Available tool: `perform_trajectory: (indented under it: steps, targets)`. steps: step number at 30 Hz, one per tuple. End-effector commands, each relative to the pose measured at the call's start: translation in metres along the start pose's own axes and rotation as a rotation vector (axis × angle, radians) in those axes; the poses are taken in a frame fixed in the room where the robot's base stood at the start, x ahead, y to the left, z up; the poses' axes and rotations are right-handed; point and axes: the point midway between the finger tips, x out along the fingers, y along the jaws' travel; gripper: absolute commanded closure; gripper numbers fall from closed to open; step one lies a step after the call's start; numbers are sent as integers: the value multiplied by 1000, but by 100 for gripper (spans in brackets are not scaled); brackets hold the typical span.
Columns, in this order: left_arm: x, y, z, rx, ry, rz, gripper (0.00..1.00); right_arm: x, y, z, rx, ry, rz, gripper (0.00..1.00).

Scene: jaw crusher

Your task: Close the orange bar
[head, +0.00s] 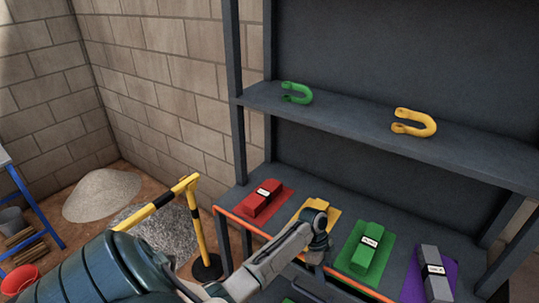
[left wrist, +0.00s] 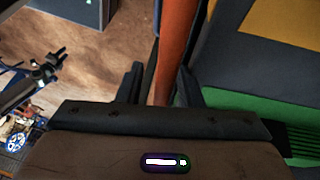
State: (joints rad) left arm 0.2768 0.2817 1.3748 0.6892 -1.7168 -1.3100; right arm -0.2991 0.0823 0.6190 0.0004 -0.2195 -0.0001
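The orange bar (head: 250,228) runs along the front edge of the shelf unit's lower counter in the head view. My left arm and gripper hide part of it. In the left wrist view the orange bar (left wrist: 177,45) runs between the two dark fingers of my left gripper (left wrist: 162,88). The fingers stand apart, one on each side of the bar, with a gap showing on the left side. In the head view my left gripper (head: 316,256) is at the counter's front edge, and its fingertips are hard to make out. My right gripper is not seen.
The counter holds red (head: 262,198), yellow (head: 317,207), green (head: 366,246) and purple (head: 437,272) places with labelled blocks. Green (head: 297,92) and yellow (head: 415,123) shackles lie on the upper shelf (head: 350,122). A yellow-black barrier (head: 196,220) and gravel piles stand left.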

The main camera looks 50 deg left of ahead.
Motion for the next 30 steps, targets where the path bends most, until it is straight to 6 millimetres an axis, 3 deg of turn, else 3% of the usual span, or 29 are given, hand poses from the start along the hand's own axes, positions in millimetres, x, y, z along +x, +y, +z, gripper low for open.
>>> perform_trajectory:
  steps: [9,30]
  targets:
    - [9,10,4,111,-1,-262,66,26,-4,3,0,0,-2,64]
    - [26,21,10,342,0,-822,66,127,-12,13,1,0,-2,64]
